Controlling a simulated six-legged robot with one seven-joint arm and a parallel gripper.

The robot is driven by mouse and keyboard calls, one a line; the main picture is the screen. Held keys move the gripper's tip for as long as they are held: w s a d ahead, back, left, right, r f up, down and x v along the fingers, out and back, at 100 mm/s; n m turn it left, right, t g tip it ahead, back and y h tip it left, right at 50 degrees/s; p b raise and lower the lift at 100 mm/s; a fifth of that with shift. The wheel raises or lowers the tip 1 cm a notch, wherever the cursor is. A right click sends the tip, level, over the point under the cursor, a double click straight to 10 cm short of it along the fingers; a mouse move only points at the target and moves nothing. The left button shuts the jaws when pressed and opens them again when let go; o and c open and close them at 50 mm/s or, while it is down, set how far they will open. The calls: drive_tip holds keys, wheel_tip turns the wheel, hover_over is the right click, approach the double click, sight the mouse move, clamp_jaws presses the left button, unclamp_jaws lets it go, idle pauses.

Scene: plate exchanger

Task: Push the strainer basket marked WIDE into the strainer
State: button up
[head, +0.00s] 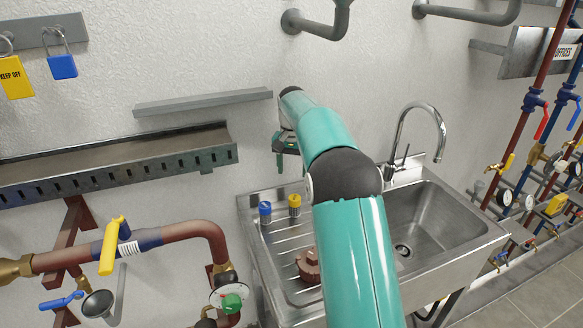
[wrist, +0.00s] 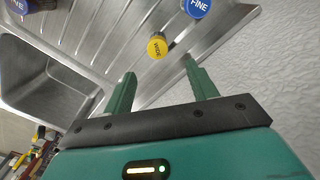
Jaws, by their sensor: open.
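The basket marked WIDE, with a yellow top (wrist: 157,46), stands on the ribbed drainboard. In the head view the yellow-topped basket (head: 295,205) is beside a blue-topped one (head: 265,212). My gripper (wrist: 159,68) is open and empty; in the wrist view the WIDE top shows just beyond and between its two green fingers. In the head view my gripper (head: 284,152) hangs above the drainboard near the wall, partly hidden by my arm. A grey open-mouthed fitting (head: 97,303) on the lower left pipework may be the strainer; I cannot tell for sure.
A blue top marked FINE (wrist: 196,8) is close to the WIDE one; another FINE label (wrist: 15,5) shows at the corner. A red-brown part (head: 308,265) lies on the drainboard, left of the sink basin (head: 425,215). A slotted tray (head: 120,170) juts from the wall.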

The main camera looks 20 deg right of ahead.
sight(295, 197)
drive_tip(key=shift+d+f, duration=0.2)
drive_tip(key=shift+f, duration=2.6)
drive_tip(key=shift+d+f, duration=0.2)
drive_tip(key=shift+f, duration=2.6)
drive_tip(key=c, duration=1)
wheel_tip(295, 197, up, 8)
drive_tip(key=shift+w+r, duration=0.1)
drive_tip(key=shift+r, duration=0.4)
